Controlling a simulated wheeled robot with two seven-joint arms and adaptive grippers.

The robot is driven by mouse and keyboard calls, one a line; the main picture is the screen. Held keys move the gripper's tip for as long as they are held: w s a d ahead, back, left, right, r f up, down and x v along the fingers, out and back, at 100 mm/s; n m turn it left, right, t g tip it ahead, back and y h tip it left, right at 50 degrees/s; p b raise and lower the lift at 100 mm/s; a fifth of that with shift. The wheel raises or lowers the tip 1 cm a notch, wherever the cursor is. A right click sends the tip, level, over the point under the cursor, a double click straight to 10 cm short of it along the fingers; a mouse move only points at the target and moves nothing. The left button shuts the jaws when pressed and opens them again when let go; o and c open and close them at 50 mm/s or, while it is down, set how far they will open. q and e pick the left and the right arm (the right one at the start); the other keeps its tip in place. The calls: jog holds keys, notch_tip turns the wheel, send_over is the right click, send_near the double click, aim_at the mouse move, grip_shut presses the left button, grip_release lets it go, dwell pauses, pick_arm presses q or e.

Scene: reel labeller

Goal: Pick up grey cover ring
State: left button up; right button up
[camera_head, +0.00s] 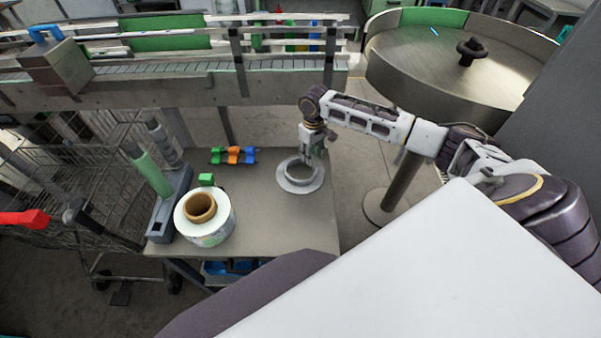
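The grey cover ring (298,184) lies flat on the right part of the small grey table (262,228). It has a wide flange and a raised collar. My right gripper (313,162) points down at the ring's far right side, with its fingertips at or just over the collar. The fingers are small here, and I cannot tell whether they touch the ring or how far apart they are. My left gripper is not in view.
On the table's left are a white label roll (207,222), a small green block (206,179) and a grey holder (168,208) with upright rollers. An orange and blue piece (234,155) lies at the back. A conveyor (200,80) runs behind; a round turntable (440,60) stands right.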

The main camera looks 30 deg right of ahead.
jog(key=shift+f, duration=1.55)
jog(key=shift+c, duration=0.4)
grip_shut()
